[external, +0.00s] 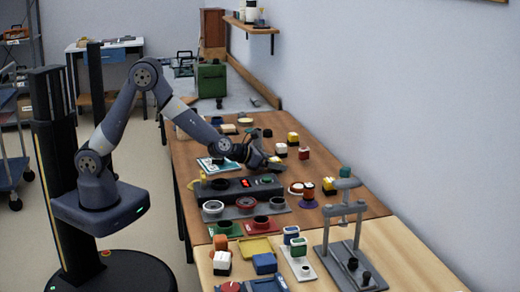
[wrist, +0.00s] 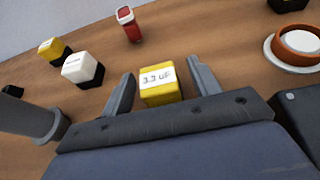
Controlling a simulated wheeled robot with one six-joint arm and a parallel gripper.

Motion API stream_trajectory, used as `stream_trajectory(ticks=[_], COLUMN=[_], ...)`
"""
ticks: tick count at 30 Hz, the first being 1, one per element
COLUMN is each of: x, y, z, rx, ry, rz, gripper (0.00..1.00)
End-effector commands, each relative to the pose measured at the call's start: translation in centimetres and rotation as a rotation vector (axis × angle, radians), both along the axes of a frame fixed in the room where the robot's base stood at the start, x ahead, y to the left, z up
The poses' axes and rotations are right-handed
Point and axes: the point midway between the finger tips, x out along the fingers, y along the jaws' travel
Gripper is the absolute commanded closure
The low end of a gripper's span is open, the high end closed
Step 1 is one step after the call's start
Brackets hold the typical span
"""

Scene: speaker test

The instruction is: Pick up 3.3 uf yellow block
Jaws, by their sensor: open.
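The yellow block (wrist: 160,94) with a white label reading "3.3 uF" shows in the wrist view, between the two grey fingers of my gripper (wrist: 161,68). My gripper is open, with a gap visible on each side of the block. Whether the fingers are level with the block or still above it, I cannot tell. In the external view my gripper (external: 268,161) is low over the wooden table, beyond the dark box with the red display. There the arm and gripper largely hide the block.
A white-topped block (wrist: 83,69), a yellow-topped block (wrist: 54,48) and a red block (wrist: 128,24) stand to the left in the wrist view. A round orange-brown dish (wrist: 298,44) is at right. A grey press stand (external: 342,225) stands at the table's near right.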

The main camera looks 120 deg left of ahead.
Motion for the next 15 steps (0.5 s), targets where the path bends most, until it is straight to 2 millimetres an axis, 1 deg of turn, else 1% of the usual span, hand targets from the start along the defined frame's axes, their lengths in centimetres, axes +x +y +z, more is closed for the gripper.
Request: stream_trajectory(ticks=[2, 15], x=[-0.02, -0.02], y=[-0.02, -0.04], z=[0.0, 0.01], rx=[0.0, 0.001], ry=[0.0, 0.001], rz=[0.0, 0.0], gripper=[0.42, 0.77])
